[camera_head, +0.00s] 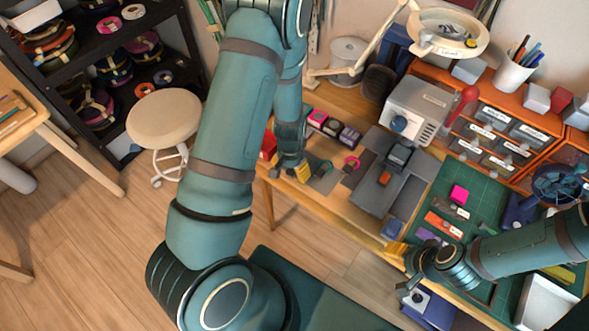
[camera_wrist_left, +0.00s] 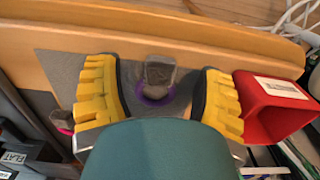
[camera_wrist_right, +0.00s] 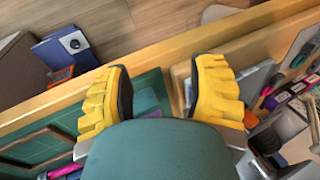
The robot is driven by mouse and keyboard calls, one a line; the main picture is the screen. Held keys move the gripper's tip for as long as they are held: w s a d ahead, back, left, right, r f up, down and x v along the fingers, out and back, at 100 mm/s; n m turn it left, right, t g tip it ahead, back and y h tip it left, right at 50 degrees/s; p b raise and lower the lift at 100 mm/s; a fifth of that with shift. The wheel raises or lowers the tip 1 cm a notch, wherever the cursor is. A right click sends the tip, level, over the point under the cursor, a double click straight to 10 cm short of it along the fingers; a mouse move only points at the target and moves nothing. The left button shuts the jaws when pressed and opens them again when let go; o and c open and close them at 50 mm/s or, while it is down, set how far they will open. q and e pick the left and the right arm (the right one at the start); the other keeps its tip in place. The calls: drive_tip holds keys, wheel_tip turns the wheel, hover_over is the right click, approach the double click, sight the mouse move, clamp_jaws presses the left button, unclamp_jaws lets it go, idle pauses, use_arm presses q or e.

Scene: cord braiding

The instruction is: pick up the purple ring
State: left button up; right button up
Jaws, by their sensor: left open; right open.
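The purple ring (camera_wrist_left: 145,100) shows in the left wrist view, on a grey mat (camera_wrist_left: 60,70) at the table's edge. A grey block or post (camera_wrist_left: 159,74) stands at the ring and hides part of it; I cannot tell if the ring goes fully around it. My left gripper (camera_wrist_left: 158,92) is open, with one yellow finger on each side of the ring and a gap to both. In the head view my left gripper (camera_head: 302,171) hides the ring. My right gripper (camera_wrist_right: 162,88) is open and empty near the front edge of the table, by the green mat.
A red bin (camera_wrist_left: 262,103) stands close to the right finger in the left wrist view. A pink ring (camera_head: 352,163) lies right of my left gripper. A grey device (camera_head: 375,190) and a green cutting mat (camera_head: 440,190) fill the table's middle and right.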

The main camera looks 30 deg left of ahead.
sight(291, 171)
use_arm(q)
drive_tip(key=shift+f, duration=0.5)
use_arm(e)
drive_tip(key=shift+f, duration=0.15)
use_arm(q)
drive_tip(key=c, duration=1)
drive_tip(key=shift+r, duration=0.1)
wheel_tip(291, 171, up, 10)
drive_tip(key=p, duration=0.2)
use_arm(e)
drive_tip(key=shift+w+d+r, duration=0.1)
drive_tip(key=shift+w+r, duration=0.1)
drive_tip(key=shift+r, duration=0.45)
drive_tip(key=shift+w+r, duration=0.15)
drive_tip(key=shift+r, duration=0.45)
use_arm(q)
drive_tip(key=shift+c, duration=0.7)
